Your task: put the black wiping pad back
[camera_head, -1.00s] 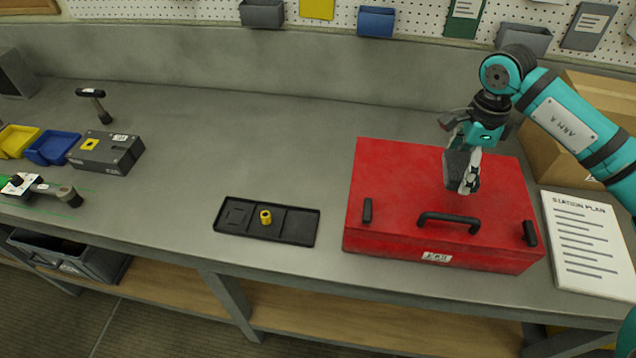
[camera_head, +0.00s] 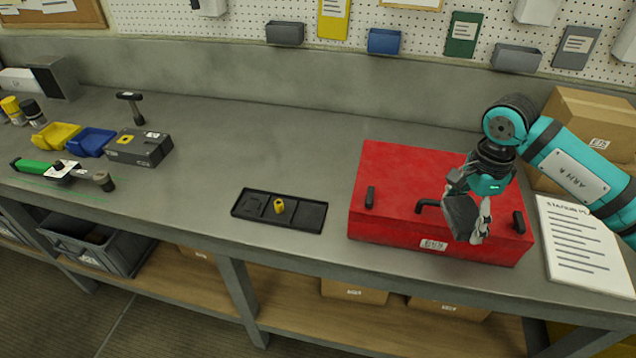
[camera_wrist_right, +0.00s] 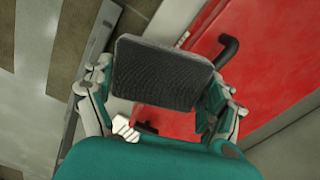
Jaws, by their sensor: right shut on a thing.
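The black wiping pad (camera_head: 461,217) is a dark, flat block with rounded corners. My right gripper (camera_head: 470,212) is shut on it and holds it tilted above the front right part of the red toolbox (camera_head: 400,180). In the right wrist view the pad (camera_wrist_right: 160,73) sits between the two fingers with its ribbed face showing. A black tray (camera_head: 310,215) with compartments lies on the bench left of the toolbox. A small yellow piece (camera_head: 279,206) stands in its middle compartment. My left gripper is not in view.
The toolbox has a black handle (camera_head: 428,206) and latches on top. A printed station plan (camera_head: 585,245) lies right of it. Blue (camera_head: 92,142) and yellow bins (camera_head: 57,136), a grey box (camera_head: 140,148) and a green-handled tool (camera_head: 62,171) are at left.

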